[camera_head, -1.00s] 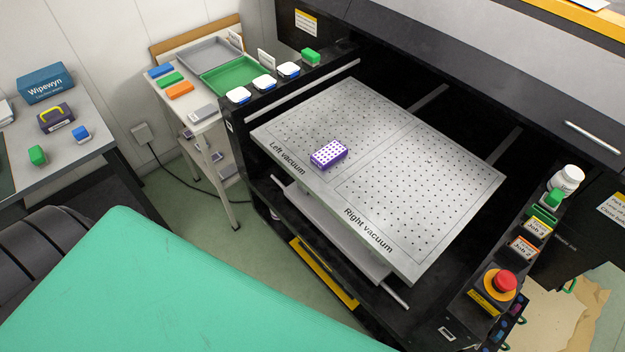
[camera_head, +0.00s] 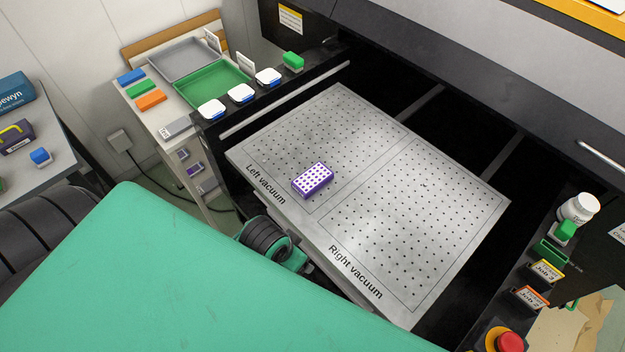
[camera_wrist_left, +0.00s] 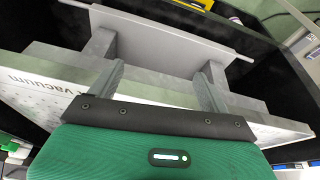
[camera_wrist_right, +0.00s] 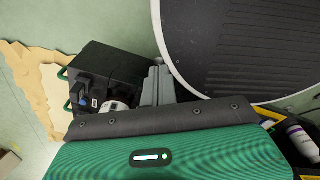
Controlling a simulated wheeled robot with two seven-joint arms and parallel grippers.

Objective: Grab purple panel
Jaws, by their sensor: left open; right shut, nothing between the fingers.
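The purple panel (camera_head: 313,180) is a small purple block with a white-dotted top. It lies on the left vacuum half of the perforated grey table (camera_head: 440,230), near the front edge. My left arm shows in the head view below the table's front edge; its fingers are hidden there. In the left wrist view my left gripper (camera_wrist_left: 163,75) is open, with its fingers apart at the table's edge and underside bracket. The panel is not in that view. My right gripper (camera_wrist_right: 158,82) is shut and empty in the right wrist view, away from the table.
A green tray (camera_head: 212,86) is on the side table. A white bottle (camera_head: 579,208) and a red button (camera_head: 510,342) are on the right rail. The table around the panel is clear.

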